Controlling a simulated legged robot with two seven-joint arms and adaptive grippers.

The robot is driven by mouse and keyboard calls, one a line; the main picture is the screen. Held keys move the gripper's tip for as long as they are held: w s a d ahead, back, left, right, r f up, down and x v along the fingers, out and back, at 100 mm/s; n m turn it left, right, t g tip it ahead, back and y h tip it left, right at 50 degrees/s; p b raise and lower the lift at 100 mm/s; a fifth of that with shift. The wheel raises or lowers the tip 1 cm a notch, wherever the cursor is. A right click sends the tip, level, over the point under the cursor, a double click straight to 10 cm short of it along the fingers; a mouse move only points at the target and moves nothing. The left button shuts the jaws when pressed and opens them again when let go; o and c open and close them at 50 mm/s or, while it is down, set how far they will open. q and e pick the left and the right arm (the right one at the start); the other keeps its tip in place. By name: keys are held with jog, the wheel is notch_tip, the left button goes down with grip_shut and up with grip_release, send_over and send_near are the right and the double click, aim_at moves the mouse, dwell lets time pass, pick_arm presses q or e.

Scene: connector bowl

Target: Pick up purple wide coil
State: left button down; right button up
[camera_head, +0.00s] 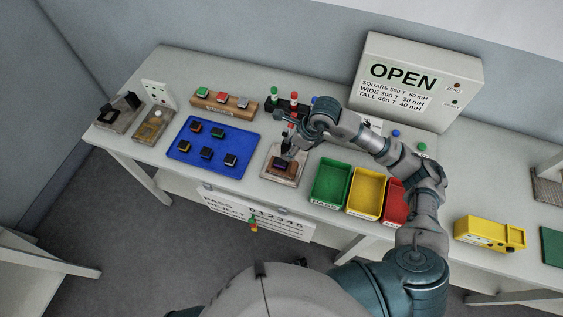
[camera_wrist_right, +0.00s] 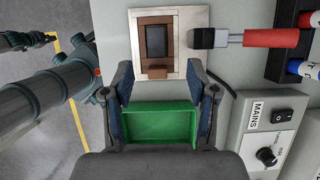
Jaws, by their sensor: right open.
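A dark coil (camera_head: 283,166) with a faint purple tint sits in a brown holder on a pale square plate (camera_head: 270,178) on the bench. I take it for the purple wide coil, though its colour is hard to tell. In the right wrist view the coil (camera_wrist_right: 156,41) looks dark grey-blue and lies beyond my fingertips. My right gripper (camera_head: 288,152) is close by the plate and partly covers it in the head view. In the wrist view its fingers (camera_wrist_right: 164,80) are wide apart with nothing between them.
A blue tray (camera_head: 180,150) with several dark coils is left of the plate. Green (camera_head: 329,184), yellow (camera_head: 366,195) and red bins stand to the right. A grey OPEN meter box (camera_head: 410,105) stands behind.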

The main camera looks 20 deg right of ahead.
send_over(280, 161)
jog(key=d, duration=0.1)
jog(key=f, duration=0.4)
jog(key=shift+s+d+f, duration=0.1)
jog(key=shift+s+f, duration=0.05)
jog(key=shift+s, duration=0.15)
jog(key=x, duration=0.3)
jog(key=d+p+x, duration=0.1)
jog(key=x, duration=0.1)
jog(key=shift+s+a+f, duration=0.1)
jog(key=shift+s+f, duration=0.15)
jog(key=shift+f, duration=0.05)
jog(key=shift+a, duration=0.15)
grip_shut()
